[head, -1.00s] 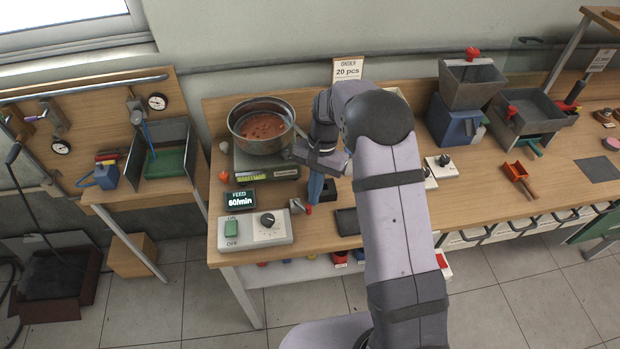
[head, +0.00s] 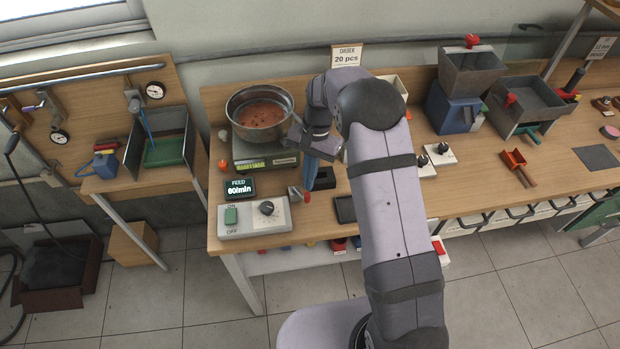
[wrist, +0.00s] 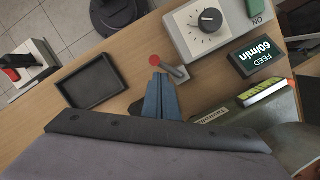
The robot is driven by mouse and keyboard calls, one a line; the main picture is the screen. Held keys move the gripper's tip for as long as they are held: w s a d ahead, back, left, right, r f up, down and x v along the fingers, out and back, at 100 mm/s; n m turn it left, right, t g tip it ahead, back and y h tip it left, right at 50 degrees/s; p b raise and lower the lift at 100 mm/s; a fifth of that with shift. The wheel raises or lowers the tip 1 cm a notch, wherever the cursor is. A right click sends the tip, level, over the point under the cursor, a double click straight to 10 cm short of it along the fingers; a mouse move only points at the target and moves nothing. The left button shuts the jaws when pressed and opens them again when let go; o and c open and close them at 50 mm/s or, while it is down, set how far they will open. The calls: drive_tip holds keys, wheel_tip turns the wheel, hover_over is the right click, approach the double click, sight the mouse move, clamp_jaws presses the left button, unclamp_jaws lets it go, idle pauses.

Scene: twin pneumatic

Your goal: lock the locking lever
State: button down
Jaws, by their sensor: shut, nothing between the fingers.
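The lever is a small grey handle (wrist: 177,72) with a round red knob (wrist: 155,60) at its end. In the head view it stands on the bench (head: 296,191) just right of the control box, partly hidden by my fingers. My gripper (wrist: 157,76) is shut, with nothing between its blue fingers. Its tips are right beside the red knob and handle in the wrist view, with the knob just beyond them. I cannot tell whether they touch. In the head view my gripper (head: 307,185) points down at the lever.
The control box (head: 255,217) has a green switch and a dial. The FEED display (head: 240,187) and a scale with a metal bowl (head: 260,112) stand behind it. A dark empty tray (wrist: 92,82) lies close to the lever. Open bench lies around the tray.

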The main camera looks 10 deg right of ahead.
drive_tip(key=p+v, duration=0.8)
drive_tip(key=v, duration=0.2)
idle(0.3)
idle(0.5)
